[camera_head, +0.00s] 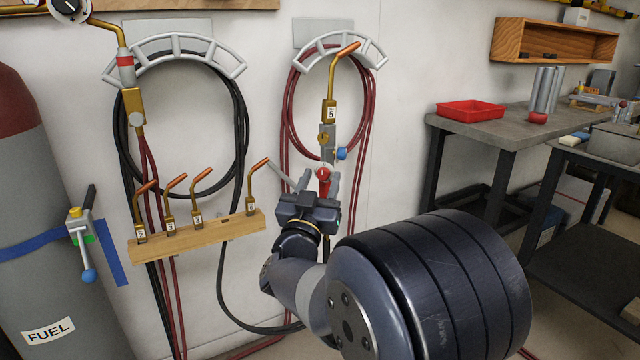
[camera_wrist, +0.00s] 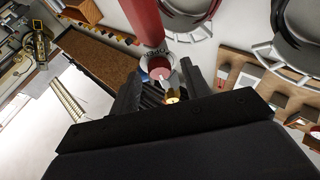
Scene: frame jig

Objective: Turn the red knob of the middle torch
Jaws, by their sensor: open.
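A brass torch (camera_head: 329,112) with a copper tip and a tag marked 5 hangs upright on the wall in front of the right hose hanger. It has a blue knob (camera_head: 341,153) on its right side and a red knob (camera_head: 323,174) lower down. My gripper (camera_head: 319,184) is open, with its fingers on either side of the red knob. In the wrist view my gripper (camera_wrist: 160,76) shows a round red end (camera_wrist: 158,68) in a pale lettered collar between its fingers. I cannot tell whether a finger touches the knob.
A wooden rack (camera_head: 200,234) with several small torch tips is just left of my gripper. Another torch (camera_head: 132,100) hangs at the left hanger. A grey fuel cylinder (camera_head: 50,270) stands far left. A workbench with a red tray (camera_head: 470,111) is at right. Hoses hang behind.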

